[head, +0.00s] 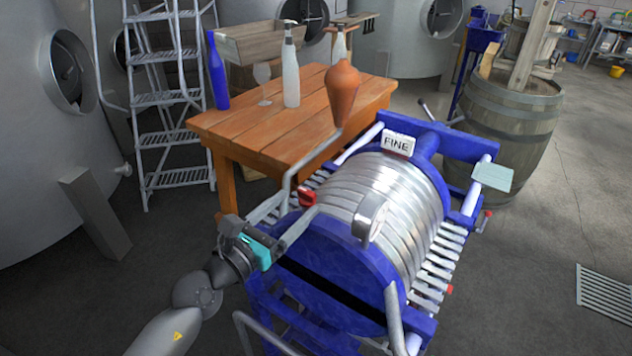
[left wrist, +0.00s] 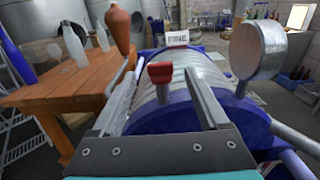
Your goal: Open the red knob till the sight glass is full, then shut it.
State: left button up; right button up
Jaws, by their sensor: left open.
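The red knob (head: 307,197) sits at the near left of a blue filter press with silver plates (head: 385,195). It also shows upright in the left wrist view (left wrist: 160,72). My left gripper (head: 299,204) is open and empty. In the left wrist view its two fingers (left wrist: 160,80) stand apart, with the knob seen between their tips; I cannot tell whether they touch it. A round silver-cased fitting (head: 369,220) stands on the press; it shows large in the left wrist view (left wrist: 258,50). Its face is turned away, and I cannot make out a sight glass or its level. My right gripper is not in view.
A wooden table (head: 240,125) behind the press holds a blue bottle (head: 218,75), a pale bottle (head: 291,75) and a glass. A barrel (head: 505,125) stands behind.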

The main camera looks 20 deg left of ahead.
aim_at(309, 192)
pick_arm(q)
jog(key=x, duration=0.8)
jog(key=shift+c, duration=0.2)
grip_shut()
dwell(0.4)
